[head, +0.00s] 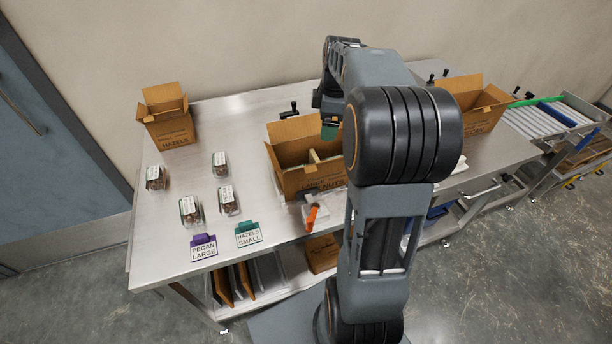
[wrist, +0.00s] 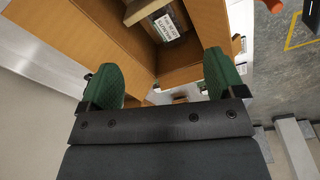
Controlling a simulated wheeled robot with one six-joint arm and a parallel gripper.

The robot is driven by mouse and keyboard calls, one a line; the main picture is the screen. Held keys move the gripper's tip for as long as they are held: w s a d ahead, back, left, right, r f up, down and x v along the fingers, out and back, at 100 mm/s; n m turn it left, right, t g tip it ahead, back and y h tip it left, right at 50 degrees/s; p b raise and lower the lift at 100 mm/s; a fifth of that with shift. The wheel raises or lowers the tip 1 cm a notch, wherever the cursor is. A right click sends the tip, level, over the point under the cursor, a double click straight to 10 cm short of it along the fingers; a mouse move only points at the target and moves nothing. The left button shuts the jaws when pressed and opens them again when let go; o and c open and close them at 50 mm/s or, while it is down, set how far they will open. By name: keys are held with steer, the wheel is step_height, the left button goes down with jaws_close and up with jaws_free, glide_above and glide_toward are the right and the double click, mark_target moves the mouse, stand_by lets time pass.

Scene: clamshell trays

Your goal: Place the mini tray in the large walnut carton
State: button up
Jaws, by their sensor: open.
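The middle carton (head: 318,181), brown with open flaps, stands on the steel table; its front print is partly legible and ends in "NUTS". My gripper (head: 329,131) is above its back right side, partly hidden by my arm. In the wrist view my gripper (wrist: 163,78) is open, its green fingers apart with nothing between them. Beyond the fingertips is the open carton (wrist: 85,35). A tray with a white label (wrist: 165,25) reading partly "WALNUTS" shows inside it, apart from the fingers. Its size is unclear. Several small clear trays with brown contents (head: 190,210) stand at the left.
A carton marked "HAZELS" (head: 170,131) stands back left, another open carton (head: 482,108) back right. Purple (head: 203,247) and green (head: 248,234) label signs stand at the front edge. An orange-handled tool (head: 312,217) lies before the middle carton. Bare table lies around the trays.

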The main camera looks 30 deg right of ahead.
steer(key=s+a+f+m+t, duration=0.3)
steer(key=s+a+m, duration=0.9)
steer(key=s+a, duration=0.3)
steer(key=shift+s+a+h, duration=0.2)
steer(key=shift+a+h, duration=0.2)
steer(key=shift+a, duration=0.45)
